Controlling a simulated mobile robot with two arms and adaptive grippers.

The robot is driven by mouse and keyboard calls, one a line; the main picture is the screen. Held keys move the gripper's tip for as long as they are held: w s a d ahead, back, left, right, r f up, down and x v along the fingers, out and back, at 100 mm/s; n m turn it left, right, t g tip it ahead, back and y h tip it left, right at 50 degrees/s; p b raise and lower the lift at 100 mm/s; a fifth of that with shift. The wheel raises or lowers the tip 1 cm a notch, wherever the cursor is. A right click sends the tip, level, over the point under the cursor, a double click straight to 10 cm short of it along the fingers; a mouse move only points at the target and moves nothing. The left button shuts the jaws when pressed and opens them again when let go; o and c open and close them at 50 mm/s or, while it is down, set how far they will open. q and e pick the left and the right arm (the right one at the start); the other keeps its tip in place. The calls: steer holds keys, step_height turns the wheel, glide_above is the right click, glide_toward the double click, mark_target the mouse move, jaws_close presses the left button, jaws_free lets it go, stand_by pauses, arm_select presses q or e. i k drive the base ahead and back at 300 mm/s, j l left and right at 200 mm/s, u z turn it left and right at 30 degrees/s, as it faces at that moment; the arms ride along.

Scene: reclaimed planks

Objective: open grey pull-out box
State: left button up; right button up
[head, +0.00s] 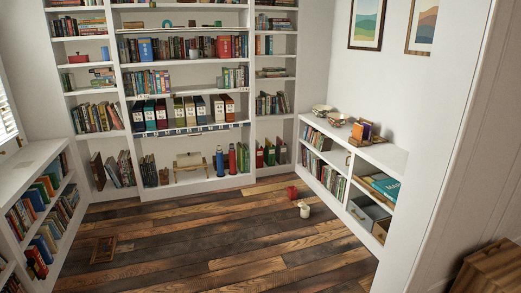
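A grey box (366,214) sits in a lower compartment of the low white shelf unit (392,158) along the right wall. It looks like the grey pull-out box. It is small in the head view, and I cannot tell whether it is fully pushed in. Books and a flat teal item marked "MAP" (385,187) lie in the compartment above it. Neither of my grippers is in view.
The plank floor (220,235) is mostly clear. A red mug (292,192), a cream mug (304,210) and a wooden frame (104,249) lie on it. Tall bookshelves (248,100) fill the back wall. A wooden piece (490,270) stands at the bottom right.

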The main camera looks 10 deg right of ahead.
mark_target(365, 210)
steer(key=i+z, duration=0.2)
steer(key=i, duration=2.05)
